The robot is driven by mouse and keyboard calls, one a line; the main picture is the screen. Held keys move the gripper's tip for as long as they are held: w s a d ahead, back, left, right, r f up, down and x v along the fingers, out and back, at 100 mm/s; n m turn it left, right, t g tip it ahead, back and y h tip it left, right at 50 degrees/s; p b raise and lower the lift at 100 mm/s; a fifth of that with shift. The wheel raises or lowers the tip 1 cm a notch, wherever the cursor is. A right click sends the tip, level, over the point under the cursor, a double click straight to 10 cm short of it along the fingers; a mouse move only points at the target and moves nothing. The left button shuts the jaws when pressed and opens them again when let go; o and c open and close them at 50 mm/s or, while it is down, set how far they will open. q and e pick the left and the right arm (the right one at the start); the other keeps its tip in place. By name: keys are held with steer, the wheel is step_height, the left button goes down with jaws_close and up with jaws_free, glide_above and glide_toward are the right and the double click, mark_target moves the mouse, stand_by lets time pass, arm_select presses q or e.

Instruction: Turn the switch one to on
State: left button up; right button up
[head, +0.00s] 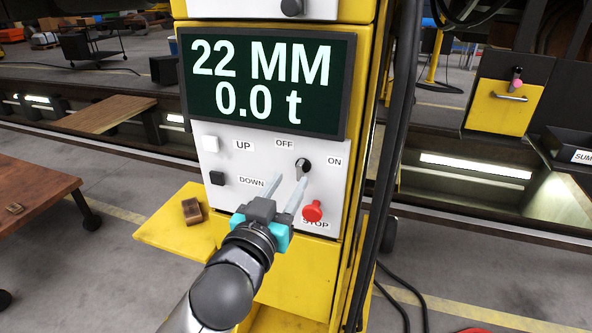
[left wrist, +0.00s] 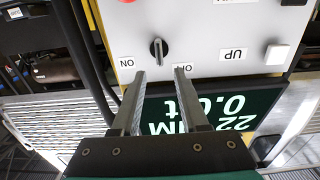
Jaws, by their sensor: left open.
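The black rotary switch (head: 303,167) sits on the white control panel (head: 222,147), between the OFF label (head: 284,143) and the ON label (head: 334,161). In the left wrist view, which is upside down, the switch (left wrist: 158,50) shows its bar standing roughly upright. Which label it points to is unclear. My left gripper (head: 291,179) is open in front of the panel, its right finger close below the switch in the head view. In the left wrist view the gripper (left wrist: 156,72) has its fingertips on either side of the switch's line, apart from it. My right gripper is out of view.
A red STOP button (head: 312,211) is just below right of the switch. White UP (head: 211,144) and black DOWN (head: 217,178) buttons are at left. The display (head: 265,85) above reads 22 MM and 0.0 t. Dark cables (head: 397,130) hang at the right.

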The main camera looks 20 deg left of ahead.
mark_target(298, 168)
arm_select(q)
steer(key=shift+w+d, duration=0.1)
steer(key=shift+w, duration=2.3)
jaws_close()
